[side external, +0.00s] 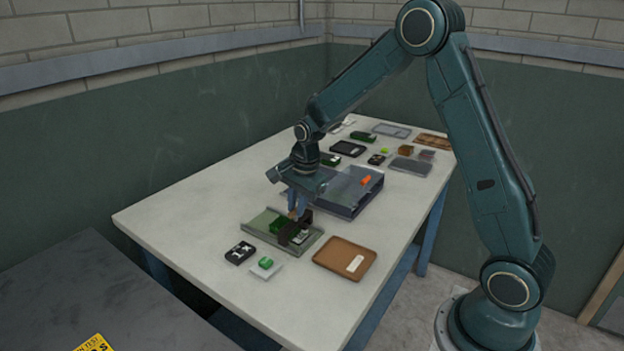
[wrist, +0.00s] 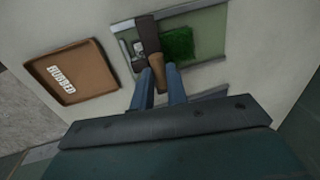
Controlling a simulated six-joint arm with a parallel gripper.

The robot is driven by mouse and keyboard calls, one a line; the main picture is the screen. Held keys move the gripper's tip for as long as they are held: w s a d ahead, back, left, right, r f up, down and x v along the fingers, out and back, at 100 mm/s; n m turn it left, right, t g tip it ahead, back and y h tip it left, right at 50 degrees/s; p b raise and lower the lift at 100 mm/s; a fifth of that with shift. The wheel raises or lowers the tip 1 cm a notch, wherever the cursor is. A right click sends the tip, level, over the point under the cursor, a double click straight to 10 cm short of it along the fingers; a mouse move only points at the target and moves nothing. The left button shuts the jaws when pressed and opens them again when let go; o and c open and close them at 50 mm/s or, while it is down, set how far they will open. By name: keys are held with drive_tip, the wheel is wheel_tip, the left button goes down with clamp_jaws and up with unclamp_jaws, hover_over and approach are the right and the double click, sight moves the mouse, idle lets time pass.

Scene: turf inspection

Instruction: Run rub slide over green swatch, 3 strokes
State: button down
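The green swatch (side external: 280,225) lies in a shallow grey-green tray (side external: 258,217) near the front of the table. In the wrist view the swatch (wrist: 178,42) is a grassy green square. The rub slide is a dark brown block (wrist: 146,38) with a tan handle (wrist: 157,56). It sits across the tray beside the swatch, over a small whitish and metal piece. My gripper (side external: 297,208) points down over the tray, its blue fingers (wrist: 159,75) shut on the tan handle. The underside of the slide is hidden.
A brown tray labelled RUBBED (wrist: 72,78) stands beside the work tray. A black block with white marks (side external: 240,252) and a green piece on a white card (side external: 265,264) lie in front. A blue-grey case (side external: 352,195) stands close behind; several samples lie farther back.

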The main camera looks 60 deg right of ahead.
drive_tip(key=w, duration=1.2)
drive_tip(key=shift+w+r, duration=0.15)
drive_tip(key=shift+w, duration=0.15)
drive_tip(key=c, duration=1.5)
unclamp_jaws()
drive_tip(key=shift+o, duration=0.6)
drive_tip(key=shift+s, duration=0.1)
wheel_tip(320, 180, up, 13)
drive_tip(key=s, duration=0.2)
drive_tip(key=shift+s+r, duration=0.2)
drive_tip(key=shift+s, duration=0.1)
